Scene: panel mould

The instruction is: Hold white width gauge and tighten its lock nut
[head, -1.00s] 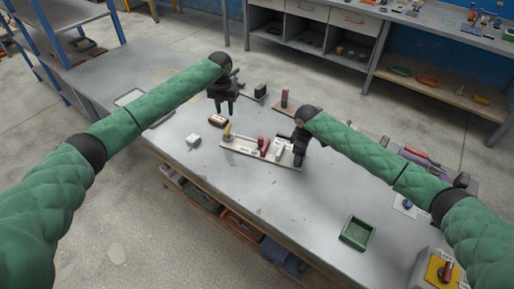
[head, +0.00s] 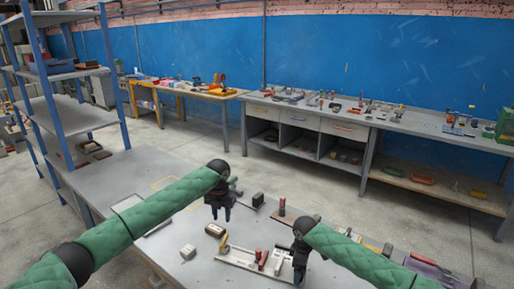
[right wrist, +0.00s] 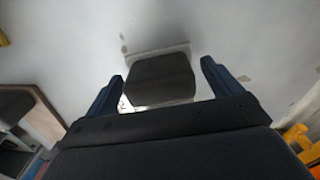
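No part is clearly readable as the white width gauge or its lock nut. In the head view, a long pale plate (head: 243,263) with red upright parts (head: 261,259) lies on the grey bench. A small white block (head: 188,251) lies left of it. My left gripper (head: 221,214) is open and empty, pointing down above the bench behind the plate. My right gripper (head: 298,275) is at the plate's right end. In the right wrist view, its fingers (right wrist: 163,78) stand apart around a dark block (right wrist: 160,80) over a white plate, with gaps on both sides.
A brown-and-white piece (head: 215,230), a black block (head: 258,199) and a dark red cylinder (head: 282,206) stand near the plate. Blue shelving (head: 75,75) is at left. A long workbench (head: 350,125) stands along the blue wall.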

